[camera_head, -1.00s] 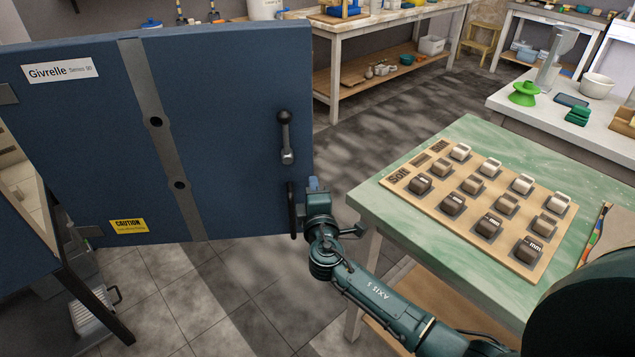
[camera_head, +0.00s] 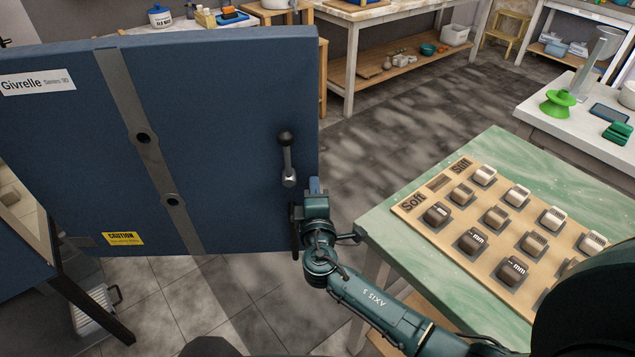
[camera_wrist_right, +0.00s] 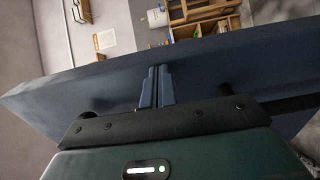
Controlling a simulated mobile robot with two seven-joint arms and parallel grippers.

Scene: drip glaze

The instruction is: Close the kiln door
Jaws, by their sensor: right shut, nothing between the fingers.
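The kiln door (camera_head: 230,120) is a large dark blue panel standing open across the left of the head view, with a grey strap, a name label and a yellow caution label. A dark lever (camera_head: 287,158) is on its face near the free right edge. A dark vertical handle (camera_head: 295,240) below it is mostly hidden by my right gripper (camera_head: 315,187). That gripper is shut and empty, at the door's lower right edge. In the right wrist view the closed fingers (camera_wrist_right: 155,86) lie against the blue door (camera_wrist_right: 215,75); exact contact is unclear. My left gripper is out of view.
A green-topped table (camera_head: 400,225) with a board (camera_head: 450,245) of several labelled blocks stands right of my right arm. A workbench (camera_head: 400,18) stands behind. A dark-legged frame (camera_head: 90,300) is at lower left. Tiled floor (camera_head: 390,130) is open between door and benches.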

